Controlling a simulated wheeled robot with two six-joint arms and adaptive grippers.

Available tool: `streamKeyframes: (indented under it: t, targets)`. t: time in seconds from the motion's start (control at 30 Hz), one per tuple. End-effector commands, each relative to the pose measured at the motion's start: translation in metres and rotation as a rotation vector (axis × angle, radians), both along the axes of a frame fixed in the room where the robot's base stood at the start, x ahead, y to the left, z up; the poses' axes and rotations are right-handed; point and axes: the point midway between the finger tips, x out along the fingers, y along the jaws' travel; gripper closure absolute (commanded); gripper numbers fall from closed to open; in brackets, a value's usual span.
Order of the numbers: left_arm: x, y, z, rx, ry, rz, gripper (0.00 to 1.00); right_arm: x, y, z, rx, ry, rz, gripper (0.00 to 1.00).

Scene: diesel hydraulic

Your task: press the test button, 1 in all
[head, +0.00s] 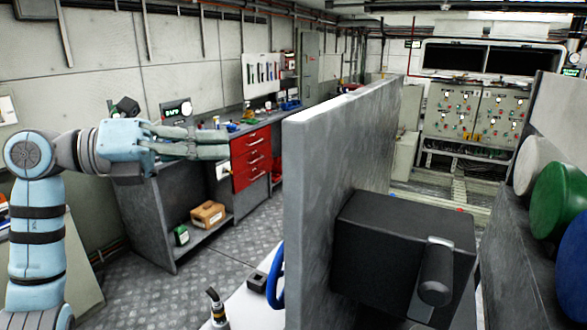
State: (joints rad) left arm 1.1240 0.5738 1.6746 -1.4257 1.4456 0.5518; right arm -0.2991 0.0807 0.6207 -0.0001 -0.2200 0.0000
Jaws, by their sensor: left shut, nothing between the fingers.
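My left gripper (224,144) is shut and empty. It points right, level, in front of the workbench and well left of the grey upright panel (325,150). I cannot tell which thing is the test button. A black box (385,240) with a dark cylindrical knob or handle (435,272) is on the right side of the panel. Large round caps, white (531,165), green (560,198) and blue (574,250), stick out at the right edge. My left gripper touches none of these. My right gripper is not in view.
A workbench (150,210) with red drawers (251,160) runs along the left wall. A control cabinet (470,115) stands at the back. A white surface (250,305) with a blue loop (274,278) lies below the panel's left edge. The floor (215,255) between is clear.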

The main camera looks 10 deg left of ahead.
Motion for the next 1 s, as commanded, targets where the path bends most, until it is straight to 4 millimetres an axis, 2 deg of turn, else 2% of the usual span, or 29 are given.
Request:
streamKeyframes:
  t: [0.33,0.7,1.0]
  targets:
    - [-0.004,-0.009,-0.001,-0.002,-0.003,-0.005,1.00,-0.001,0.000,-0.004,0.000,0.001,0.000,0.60]
    - [-0.023,-0.057,-0.002,-0.003,-0.006,-0.008,1.00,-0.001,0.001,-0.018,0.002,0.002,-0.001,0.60]
    - [-0.033,-0.082,0.001,-0.003,-0.003,-0.005,1.00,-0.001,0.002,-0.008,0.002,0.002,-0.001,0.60]
